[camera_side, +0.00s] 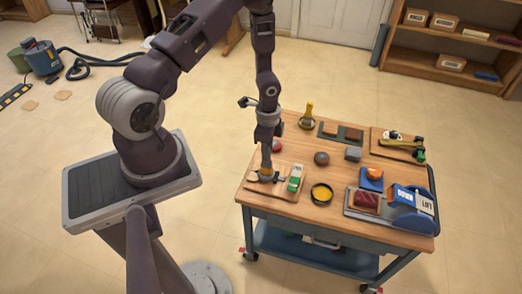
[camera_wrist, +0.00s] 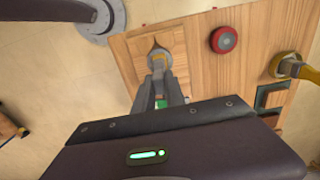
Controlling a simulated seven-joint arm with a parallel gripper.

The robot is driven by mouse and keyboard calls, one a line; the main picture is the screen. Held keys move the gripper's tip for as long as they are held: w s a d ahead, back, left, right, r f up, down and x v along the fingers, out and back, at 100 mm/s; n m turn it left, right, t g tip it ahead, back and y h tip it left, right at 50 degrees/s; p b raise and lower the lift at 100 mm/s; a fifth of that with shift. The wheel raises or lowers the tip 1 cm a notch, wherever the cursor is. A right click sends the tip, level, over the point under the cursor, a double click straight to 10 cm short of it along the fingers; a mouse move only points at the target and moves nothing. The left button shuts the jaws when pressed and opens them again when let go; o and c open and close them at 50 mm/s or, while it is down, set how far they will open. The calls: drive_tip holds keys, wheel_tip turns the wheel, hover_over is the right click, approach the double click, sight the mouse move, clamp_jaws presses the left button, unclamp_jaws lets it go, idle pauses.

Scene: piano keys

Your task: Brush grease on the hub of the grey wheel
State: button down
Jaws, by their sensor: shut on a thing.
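My gripper (camera_side: 266,168) points down at the front left of the work table. It is shut on a small brush (camera_side: 266,177) with a yellowish part, low over a wooden board (camera_side: 256,188). In the wrist view my gripper (camera_wrist: 158,76) has its fingers together at the brush (camera_wrist: 158,58); whether the brush touches the board is unclear. A dark grey round thing, likely the grey wheel (camera_side: 321,158), lies mid-table, right of my gripper. A dark round pot with yellow content, likely grease (camera_side: 321,194), stands nearer the front. The wheel's hub is too small to make out.
A red wheel (camera_side: 276,146) lies just behind my gripper and shows in the wrist view (camera_wrist: 224,40). A green-and-white item (camera_side: 295,178) lies close to its right. A yellow-handled tool (camera_side: 308,116) stands at the back. A blue machine (camera_side: 412,207) fills the right front.

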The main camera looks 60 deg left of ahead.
wheel_tip(320, 180, up, 8)
drive_tip(key=s, duration=0.2)
drive_tip(key=shift+s, duration=0.4)
idle(0.9)
drive_tip(key=shift+f, duration=0.1)
idle(0.8)
drive_tip(key=shift+w+f, duration=2.7)
drive_tip(key=shift+f, duration=1.2)
drive_tip(key=shift+s, duration=2.7)
wheel_tip(320, 180, up, 8)
drive_tip(key=shift+f, duration=0.15)
